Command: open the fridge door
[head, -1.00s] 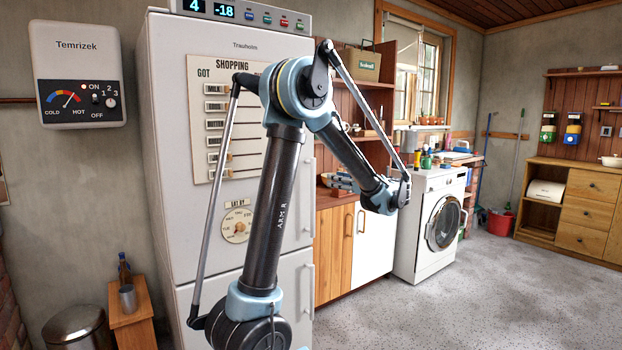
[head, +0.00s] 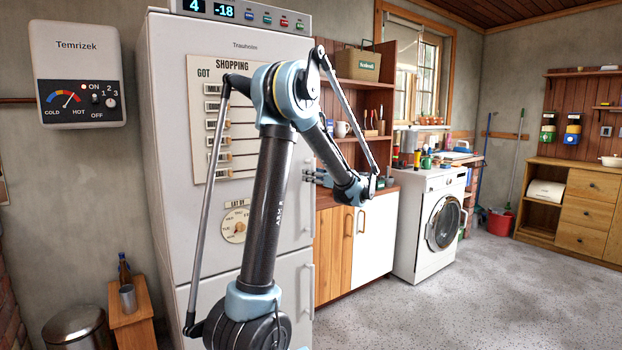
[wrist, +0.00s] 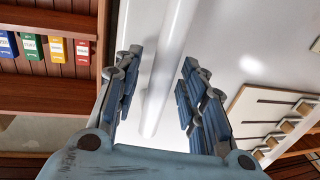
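The white fridge (head: 170,120) stands left of centre in the head view, its upper door (head: 265,215) and lower door (head: 225,292) both shut. The upper door's vertical handle (head: 308,215) is on its right edge. My gripper (head: 314,177) is beside that handle, pointing left towards it. The fingers are open, with gaps on both sides of the bar. My arm hides part of the upper door.
A wooden cabinet (head: 333,255) and shelves stand right of the fridge, then a white washing machine (head: 428,225). A small wooden stool (head: 132,325) and a metal bin (head: 75,328) are at the lower left. The floor (head: 450,315) at the right is clear.

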